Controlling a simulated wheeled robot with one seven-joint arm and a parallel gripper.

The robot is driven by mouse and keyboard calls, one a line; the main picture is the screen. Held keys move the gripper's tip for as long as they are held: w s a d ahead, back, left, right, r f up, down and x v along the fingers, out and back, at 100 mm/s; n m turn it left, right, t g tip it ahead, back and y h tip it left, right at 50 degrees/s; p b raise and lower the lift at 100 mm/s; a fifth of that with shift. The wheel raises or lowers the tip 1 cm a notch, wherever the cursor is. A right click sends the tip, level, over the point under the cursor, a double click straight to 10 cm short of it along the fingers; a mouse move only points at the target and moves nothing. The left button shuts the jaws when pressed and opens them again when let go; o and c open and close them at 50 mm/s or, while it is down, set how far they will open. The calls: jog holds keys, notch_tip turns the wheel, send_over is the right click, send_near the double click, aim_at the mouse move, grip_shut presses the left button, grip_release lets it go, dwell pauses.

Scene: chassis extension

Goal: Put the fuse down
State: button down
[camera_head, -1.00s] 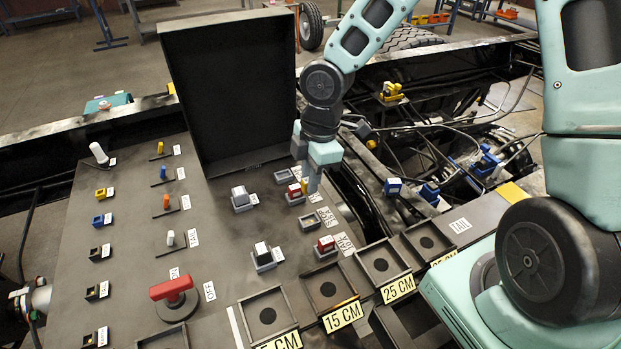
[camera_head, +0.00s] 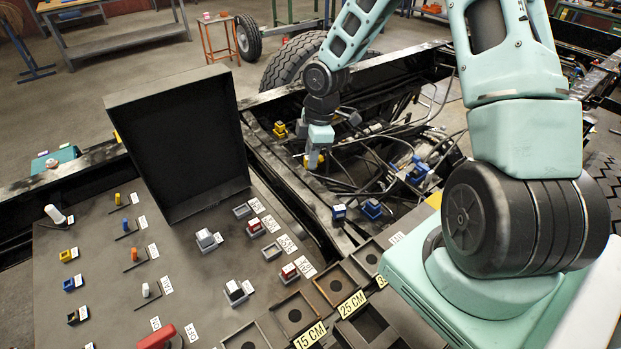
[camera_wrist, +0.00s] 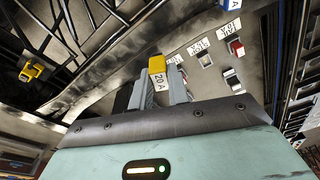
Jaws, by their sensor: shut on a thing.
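My gripper (camera_head: 313,160) is shut on a yellow fuse (camera_wrist: 157,65) marked 20 A. In the wrist view the fuse sticks up between the two grey fingers. In the head view my gripper is right of the open black lid, above the chassis rail and its hoses. The fuse (camera_head: 307,160) shows there only as a small yellow patch, mostly hidden by the gripper. I cannot tell whether it touches anything below. On the panel, small sockets include an empty one (camera_head: 242,211) and another empty one (camera_head: 271,252).
A yellow-topped block (camera_head: 280,129) sits on the rail behind my gripper. Blue blocks (camera_head: 339,212) stand nearer on the right. Red-topped fuses (camera_head: 289,271) sit on the panel. The raised lid (camera_head: 180,140) stands left. Open trays with CM labels line the front.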

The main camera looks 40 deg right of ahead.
notch_tip(320, 180, down, 8)
jog(key=shift+r+p, duration=0.15)
jog(key=shift+p, duration=0.5)
jog(key=c, duration=1.3)
grip_release()
jog(key=shift+c, duration=0.2)
notch_tip(320, 180, up, 12)
jog(key=d+b, duration=0.2)
jog(key=s+a+r+m+h, duration=0.1)
jog(key=s+a+r, duration=0.25)
jog(key=a, duration=0.45)
jog(key=s+a+r+m, duration=0.1)
jog(key=s+a+r, duration=0.1)
jog(key=s+a, duration=0.4)
jog(key=s+a+r+m, duration=0.1)
jog(key=s+a+r, duration=0.2)
jog(key=s+a, duration=0.2)
jog(key=s+a+r+m, duration=0.2)
jog(key=s+a, duration=0.4)
jog(key=s, duration=0.5)
jog(key=shift+a+r+m+g, duration=0.15)
jog(key=shift+r+m+g, duration=0.15)
jog(key=shift+r, duration=0.15)
